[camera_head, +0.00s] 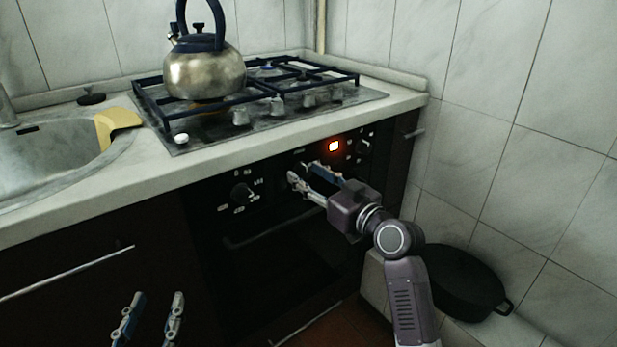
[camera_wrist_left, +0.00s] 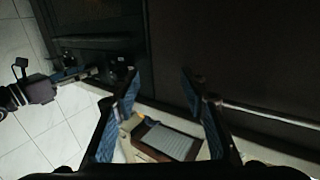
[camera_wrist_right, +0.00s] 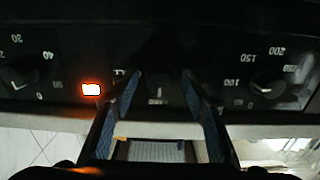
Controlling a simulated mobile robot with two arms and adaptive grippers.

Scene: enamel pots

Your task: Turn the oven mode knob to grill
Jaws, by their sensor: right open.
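The oven's black control panel (camera_head: 275,180) runs below the countertop. In the right wrist view, seen upside down, a dark middle knob (camera_wrist_right: 158,84) sits between the spread fingertips of my right gripper (camera_wrist_right: 160,82). Small white markings surround the knob, too unclear to read its setting. In the head view my right gripper (camera_head: 305,170) is open at the panel and partly hides this knob. I cannot tell whether the fingers touch it. My left gripper (camera_head: 150,305) is open and empty, low in front of the dark cabinet.
A temperature knob (camera_wrist_right: 268,85) and a timer knob (camera_wrist_right: 20,75) flank the middle one. An orange light (camera_head: 334,146) glows on the panel. A kettle (camera_head: 204,75) stands on the gas hob. The oven handle (camera_head: 255,237) is below. A black pot (camera_head: 465,285) sits lower right.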

